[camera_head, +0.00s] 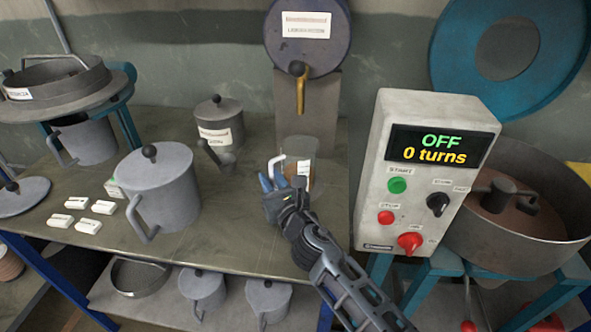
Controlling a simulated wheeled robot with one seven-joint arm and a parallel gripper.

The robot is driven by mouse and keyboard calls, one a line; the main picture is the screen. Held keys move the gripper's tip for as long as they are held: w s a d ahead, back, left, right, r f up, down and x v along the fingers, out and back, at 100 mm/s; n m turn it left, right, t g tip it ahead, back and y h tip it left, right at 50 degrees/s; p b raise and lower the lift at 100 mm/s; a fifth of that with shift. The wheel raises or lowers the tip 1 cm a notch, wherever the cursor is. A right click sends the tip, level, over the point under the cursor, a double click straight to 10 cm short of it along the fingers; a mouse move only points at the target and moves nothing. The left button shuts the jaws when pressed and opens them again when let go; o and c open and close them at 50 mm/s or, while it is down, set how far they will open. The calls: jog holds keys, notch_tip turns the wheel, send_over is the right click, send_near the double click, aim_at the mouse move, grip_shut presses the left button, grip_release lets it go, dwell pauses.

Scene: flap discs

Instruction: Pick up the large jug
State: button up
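A large grey lidded jug (168,190) with a black knob stands upright on the table at left centre, its handle toward the front left. Another grey jug (88,141) stands behind it at the left, under a round stand. A clear, brownish container (302,150) with a white handle stands under the tap at the back centre. My gripper (272,182) has blue fingertips spread apart and looks empty. It is in front of the clear container's handle, to the right of the large grey jug and apart from it. Whether it touches the clear container cannot be told.
A control box (425,175) reads OFF, 0 turns, right of my arm. A smaller lidded pot (218,120) and a dark scoop (222,160) stand behind. Several small white blocks (88,226) lie left. Smaller jugs (202,290) sit on the lower shelf. The table's front middle is clear.

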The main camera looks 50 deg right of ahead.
grip_shut()
jog(key=shift+r, duration=0.1)
notch_tip(320, 180, up, 8)
jog(key=p, duration=0.5)
jog(key=shift+p, duration=0.4)
jog(key=shift+r+b, duration=0.3)
jog(key=shift+r, duration=0.65)
jog(key=shift+c, duration=1)
grip_release()
grip_shut()
